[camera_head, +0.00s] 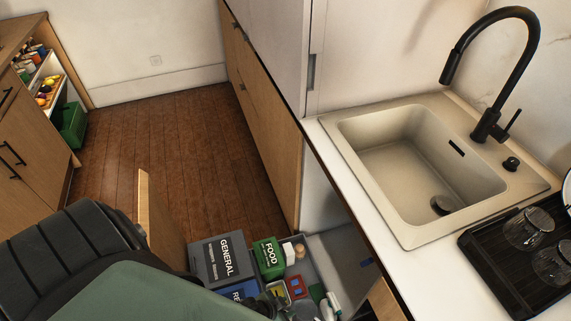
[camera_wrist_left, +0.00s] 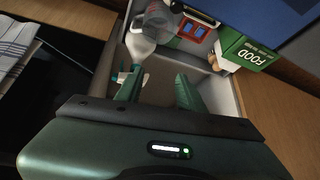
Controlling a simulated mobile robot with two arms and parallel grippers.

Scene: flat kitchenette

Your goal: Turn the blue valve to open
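I cannot make out a valve in the left wrist view. My left gripper (camera_wrist_left: 158,85) is open in the left wrist view, its two green fingers apart with nothing between them. It points into the open drawer or cabinet with the bins and bottles. In the head view my left arm covers the lower left and its fingers are not clear. My right gripper is not in view.
A grey GENERAL bin (camera_head: 222,259), a green FOOD bin (camera_head: 269,257) and a blue bin (camera_head: 238,290) stand close together. A white bottle (camera_wrist_left: 138,45) and small items are beside them. The sink (camera_head: 420,165) and black dish rack (camera_head: 515,283) are above. Wooden floor (camera_head: 150,140) is clear.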

